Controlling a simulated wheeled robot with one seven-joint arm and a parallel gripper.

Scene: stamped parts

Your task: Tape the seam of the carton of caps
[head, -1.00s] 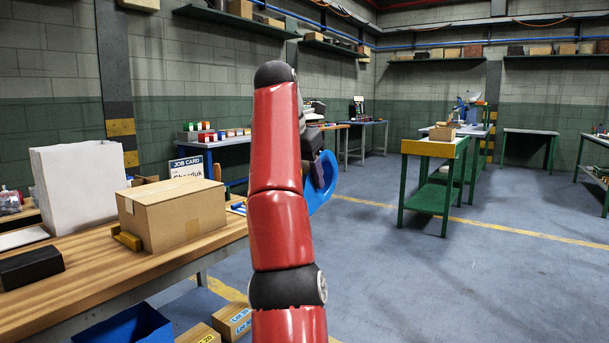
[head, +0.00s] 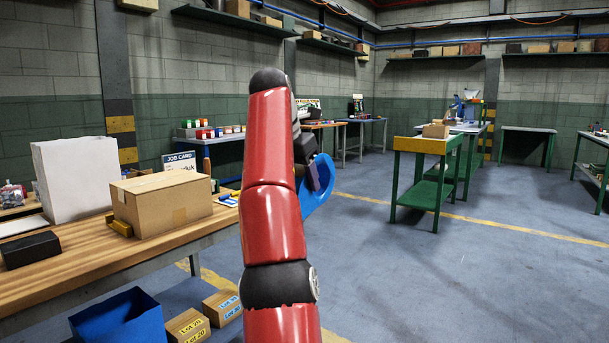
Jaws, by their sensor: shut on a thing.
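The closed brown carton (head: 150,212) sits on the wooden bench at the left, with a lighter patch low on its right-hand face. A seam line on its top is too faint to make out. My gripper (head: 311,176) is to the right of the carton and clear of it, mostly hidden behind my red arm. It is shut on a blue curved thing (head: 321,188), which looks like a tape dispenser and hangs over the floor beyond the bench. Its tape end is not visible.
A white box (head: 78,180), a black block (head: 30,250) and a job card (head: 180,161) share the bench (head: 75,275). A blue bin (head: 120,322) stands below. Open floor lies right.

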